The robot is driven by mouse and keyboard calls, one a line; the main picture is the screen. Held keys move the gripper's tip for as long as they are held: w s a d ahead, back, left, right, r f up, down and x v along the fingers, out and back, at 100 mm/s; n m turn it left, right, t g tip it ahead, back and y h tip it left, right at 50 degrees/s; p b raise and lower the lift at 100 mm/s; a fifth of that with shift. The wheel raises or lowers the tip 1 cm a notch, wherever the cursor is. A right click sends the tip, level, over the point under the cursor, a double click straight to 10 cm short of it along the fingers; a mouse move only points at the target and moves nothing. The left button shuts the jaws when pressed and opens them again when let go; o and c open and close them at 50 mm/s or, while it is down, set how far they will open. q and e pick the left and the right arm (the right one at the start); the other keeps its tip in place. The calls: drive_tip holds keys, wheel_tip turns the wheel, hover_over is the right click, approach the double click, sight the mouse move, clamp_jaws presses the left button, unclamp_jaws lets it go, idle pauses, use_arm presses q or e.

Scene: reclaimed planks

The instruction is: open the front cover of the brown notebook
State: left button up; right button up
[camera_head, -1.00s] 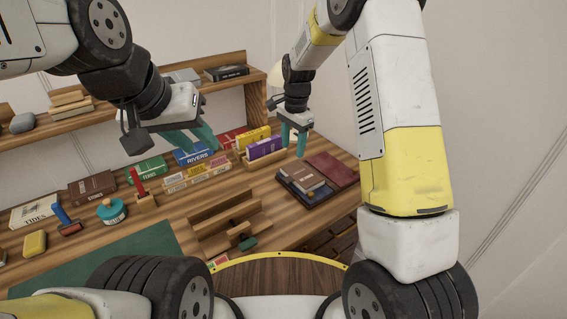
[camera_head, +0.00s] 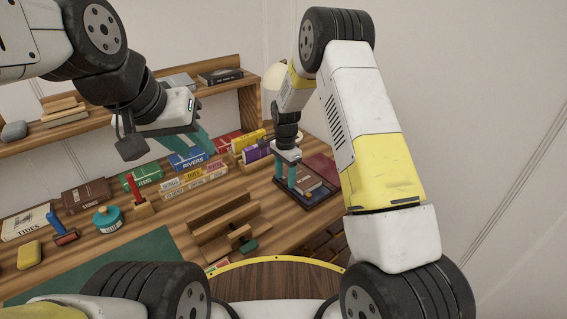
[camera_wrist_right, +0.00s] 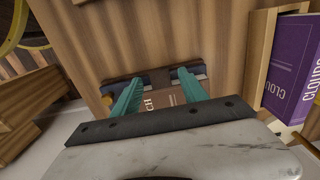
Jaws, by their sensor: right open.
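The brown notebook (camera_head: 307,180) lies on a dark tray-like base at the right end of the desk. In the right wrist view, part of its brown cover (camera_wrist_right: 160,98) with the letters "CH" shows between my fingers; the rest is hidden by the gripper. My right gripper (camera_head: 285,182) is open and points down at the notebook's left side. I cannot tell whether the fingers touch it. My left gripper (camera_head: 197,153) appears open and empty, held above the back of the desk near the blue Rivers book.
A purple Clouds book (camera_head: 257,151) stands in a wooden holder behind the notebook; it also shows in the right wrist view (camera_wrist_right: 292,65). A dark red book (camera_head: 322,166) lies behind the notebook. A stepped wooden stand (camera_head: 225,230) is at front left. A green mat (camera_head: 110,265) is clear.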

drive_tip(key=shift+c, duration=0.4)
clamp_jaws()
idle(0.9)
